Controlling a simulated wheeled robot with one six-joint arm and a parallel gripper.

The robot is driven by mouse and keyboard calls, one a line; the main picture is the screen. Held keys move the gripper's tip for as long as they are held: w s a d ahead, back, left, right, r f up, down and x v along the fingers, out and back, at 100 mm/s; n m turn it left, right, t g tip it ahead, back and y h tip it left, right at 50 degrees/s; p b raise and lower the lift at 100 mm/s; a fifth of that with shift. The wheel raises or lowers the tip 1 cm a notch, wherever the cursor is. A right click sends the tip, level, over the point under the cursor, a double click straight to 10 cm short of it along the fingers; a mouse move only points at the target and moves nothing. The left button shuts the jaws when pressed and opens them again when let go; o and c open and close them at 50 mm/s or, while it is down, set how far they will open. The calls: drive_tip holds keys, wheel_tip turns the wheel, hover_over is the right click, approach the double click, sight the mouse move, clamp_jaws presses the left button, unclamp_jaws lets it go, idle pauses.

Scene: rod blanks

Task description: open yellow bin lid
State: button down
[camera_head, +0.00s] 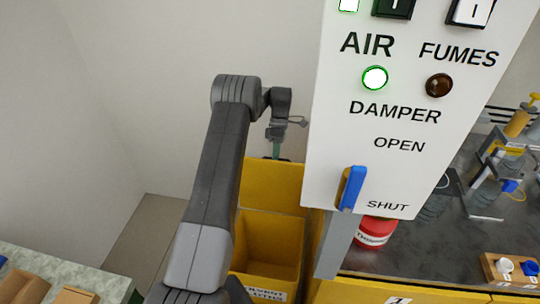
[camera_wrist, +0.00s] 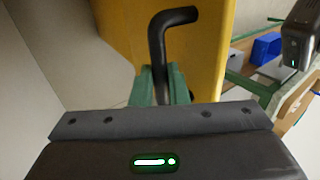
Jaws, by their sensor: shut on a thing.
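The yellow bin (camera_head: 240,262) stands below the white panel, its front label partly readable as "SOLVENT". Its yellow lid (camera_head: 272,183) stands raised at the back, and the inside of the bin shows. In the wrist view the lid (camera_wrist: 207,45) is a large yellow face with a black bent handle (camera_wrist: 157,45). My gripper (camera_head: 276,151) is at the lid's top edge. In the wrist view its green fingers (camera_wrist: 162,88) are shut on the handle. The lower end of the handle is hidden between the fingers.
A white panel (camera_head: 345,185) with a blue damper lever (camera_head: 353,188) hangs close to the right of my arm. A red container (camera_head: 375,232) stands on the dark bench (camera_head: 440,262) behind it. A speckled counter (camera_head: 95,272) is at the lower left.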

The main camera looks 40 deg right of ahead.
drive_tip(key=shift+a+f, duration=0.1)
drive_tip(key=shift+f, duration=0.35)
drive_tip(key=c, duration=1.4)
unclamp_jaws()
drive_tip(key=shift+w, duration=0.2)
drive_tip(key=v, duration=0.7)
drive_tip(key=shift+r+b, duration=0.3)
